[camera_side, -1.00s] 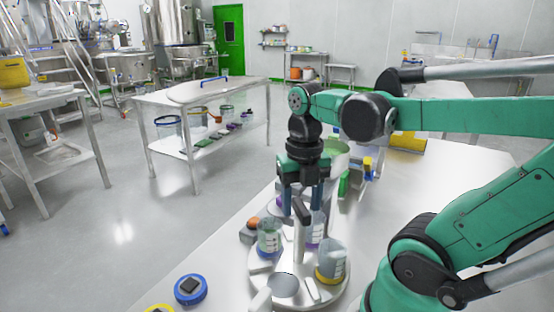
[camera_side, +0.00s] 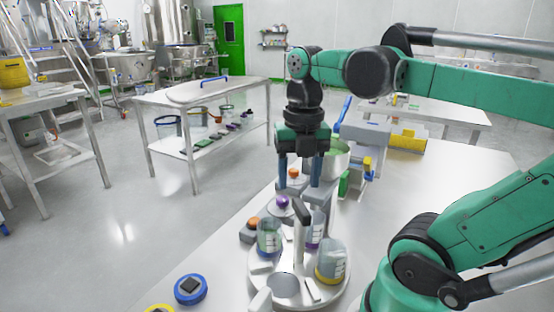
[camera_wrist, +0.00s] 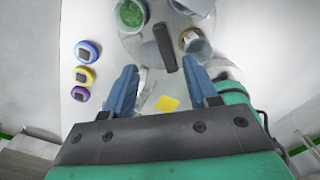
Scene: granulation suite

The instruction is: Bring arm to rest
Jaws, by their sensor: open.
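My gripper (camera_side: 303,187) is open and empty in the side view, pointing down above the back part of a round metal carousel (camera_side: 337,297). The arm is bent, with its wrist hanging over the table. In the wrist view the two blue fingers of my gripper (camera_wrist: 163,92) stand apart, with a dark upright handle (camera_wrist: 164,47) beyond them and a yellow patch (camera_wrist: 167,103) between them.
A blue round item (camera_side: 190,290) lies at the table's front left. A purple-topped piece (camera_side: 282,202) and orange-topped pieces stand behind the carousel. The table's right side (camera_side: 440,180) looks clear.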

